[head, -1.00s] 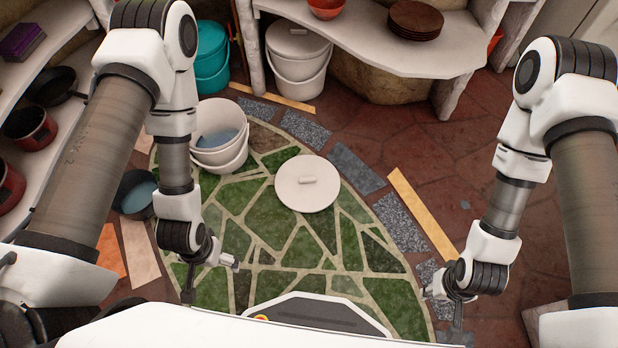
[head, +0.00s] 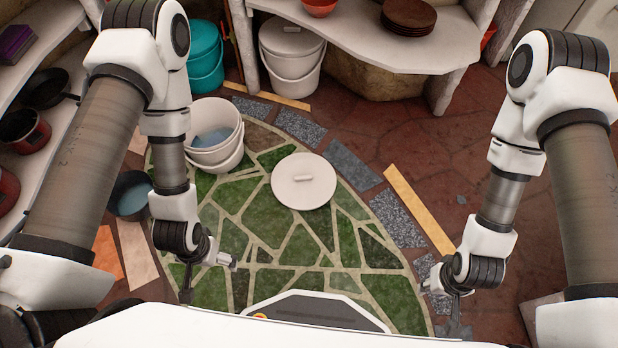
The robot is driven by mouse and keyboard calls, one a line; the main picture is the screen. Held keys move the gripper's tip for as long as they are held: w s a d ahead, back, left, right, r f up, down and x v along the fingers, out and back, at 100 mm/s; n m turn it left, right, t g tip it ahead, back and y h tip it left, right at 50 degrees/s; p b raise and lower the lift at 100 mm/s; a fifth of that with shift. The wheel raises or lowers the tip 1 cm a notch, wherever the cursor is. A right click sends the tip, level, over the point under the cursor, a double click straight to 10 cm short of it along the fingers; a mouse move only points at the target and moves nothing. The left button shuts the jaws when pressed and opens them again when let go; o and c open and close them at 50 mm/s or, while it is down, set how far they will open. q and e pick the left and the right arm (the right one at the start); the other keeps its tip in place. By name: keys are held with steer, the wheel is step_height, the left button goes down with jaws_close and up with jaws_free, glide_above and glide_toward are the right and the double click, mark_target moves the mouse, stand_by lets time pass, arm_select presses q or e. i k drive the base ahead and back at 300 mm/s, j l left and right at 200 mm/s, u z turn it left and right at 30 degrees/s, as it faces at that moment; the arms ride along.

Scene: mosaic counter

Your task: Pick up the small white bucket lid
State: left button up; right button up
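The small white bucket lid (head: 290,193) lies flat on the green mosaic floor, with its small bar handle on top. It is round and fully visible in the head view, right of an open white bucket. My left gripper (head: 208,278) is low and to the left of the lid, apart from it. My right gripper (head: 438,300) is low and to the right of the lid, apart from it. Nothing shows in either gripper. Its fingers look spread on the right one; the left one also looks spread.
The open white bucket (head: 214,150) holds something bluish. A dark pot (head: 132,207) stands at its left. A lidded white bucket (head: 290,78) and a teal bucket (head: 205,70) stand at the back, by a white counter (head: 400,50). The floor around the lid is clear.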

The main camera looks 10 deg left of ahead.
mark_target(300, 180)
steer(key=i+l+u, duration=0.15)
steer(key=i+l, duration=0.15)
steer(key=i+l+u, duration=0.35)
steer(key=i+l, duration=0.2)
steer(key=l, duration=0.3)
